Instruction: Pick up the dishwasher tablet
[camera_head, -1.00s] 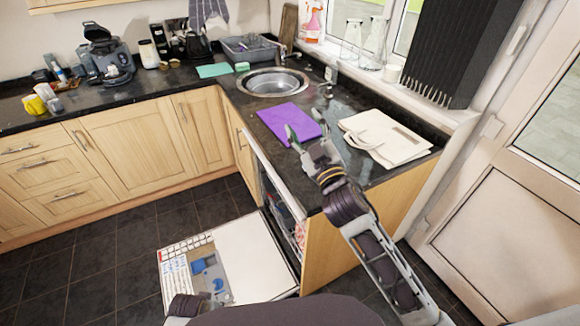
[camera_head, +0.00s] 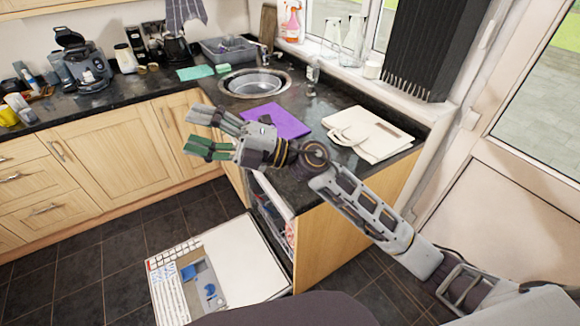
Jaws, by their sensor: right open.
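I cannot make out a dishwasher tablet for certain in this view. The open dishwasher door (camera_head: 243,262) lies folded down over the floor at lower middle. A grey dispenser with blue parts (camera_head: 208,292) is set into it, and I cannot tell whether a tablet is there. My right gripper (camera_head: 198,132) is open and empty, its two fingers spread and pointing left. It is in front of the counter's front edge, left of the purple cloth (camera_head: 288,122) in the picture. My left gripper is not in view.
The dark counter (camera_head: 322,180) holds a cream folded bag (camera_head: 370,135), a round sink (camera_head: 255,84) and a dish rack (camera_head: 232,50). A coffee machine (camera_head: 85,62) stands at the left. The tiled floor (camera_head: 110,255) left of the dishwasher door is clear.

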